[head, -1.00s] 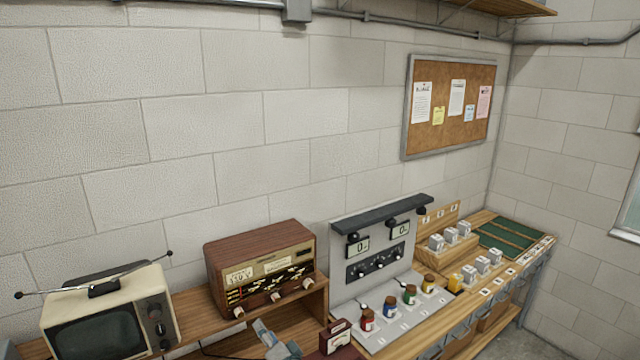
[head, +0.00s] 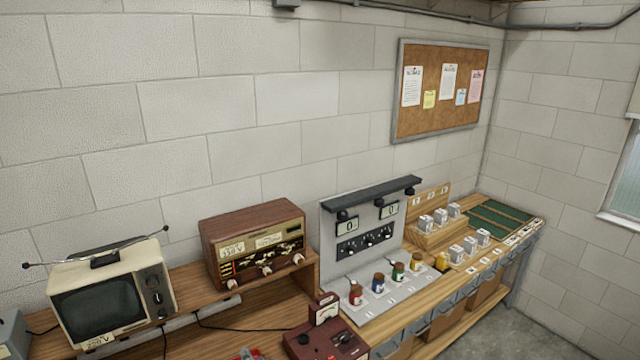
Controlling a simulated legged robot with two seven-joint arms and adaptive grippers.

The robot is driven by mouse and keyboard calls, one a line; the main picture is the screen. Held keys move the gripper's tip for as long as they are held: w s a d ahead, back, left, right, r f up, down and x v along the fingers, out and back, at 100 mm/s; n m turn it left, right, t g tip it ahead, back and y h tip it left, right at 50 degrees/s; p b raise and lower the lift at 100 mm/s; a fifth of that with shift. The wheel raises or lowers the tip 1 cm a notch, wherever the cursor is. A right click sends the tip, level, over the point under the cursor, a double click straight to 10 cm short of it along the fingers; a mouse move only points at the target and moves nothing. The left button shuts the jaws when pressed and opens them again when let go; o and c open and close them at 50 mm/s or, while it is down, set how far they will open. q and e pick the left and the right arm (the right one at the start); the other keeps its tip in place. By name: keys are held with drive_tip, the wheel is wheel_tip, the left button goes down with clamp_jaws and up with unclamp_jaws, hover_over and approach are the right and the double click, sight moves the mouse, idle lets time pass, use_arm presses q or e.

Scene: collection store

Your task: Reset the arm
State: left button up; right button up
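Neither of my grippers shows in the head view now, and no part of either arm can be made out. Whether they are open or shut is hidden. The task names no object apart from the arm.
A wooden bench carries a cream television (head: 112,297), a wooden radio (head: 254,246) on a shelf, a dark red meter box (head: 325,341), and a grey panel (head: 335,232) with several coloured jars before it. White blocks (head: 440,216) and green mats (head: 500,222) lie right. A corkboard (head: 436,90) hangs behind.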

use_arm(q)
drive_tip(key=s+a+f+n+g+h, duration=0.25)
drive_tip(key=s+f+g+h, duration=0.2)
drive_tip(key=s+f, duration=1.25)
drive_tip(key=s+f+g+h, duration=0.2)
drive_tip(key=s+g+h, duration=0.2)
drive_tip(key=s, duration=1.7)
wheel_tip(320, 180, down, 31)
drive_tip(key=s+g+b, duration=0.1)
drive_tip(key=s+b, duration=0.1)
drive_tip(key=b, duration=0.3)
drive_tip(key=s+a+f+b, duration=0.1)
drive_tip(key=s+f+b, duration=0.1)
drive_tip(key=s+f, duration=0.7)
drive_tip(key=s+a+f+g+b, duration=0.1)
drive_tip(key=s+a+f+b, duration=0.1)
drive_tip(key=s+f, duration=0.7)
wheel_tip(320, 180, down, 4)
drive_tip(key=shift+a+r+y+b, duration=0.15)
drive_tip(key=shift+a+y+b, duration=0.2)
drive_tip(key=shift+b, duration=0.1)
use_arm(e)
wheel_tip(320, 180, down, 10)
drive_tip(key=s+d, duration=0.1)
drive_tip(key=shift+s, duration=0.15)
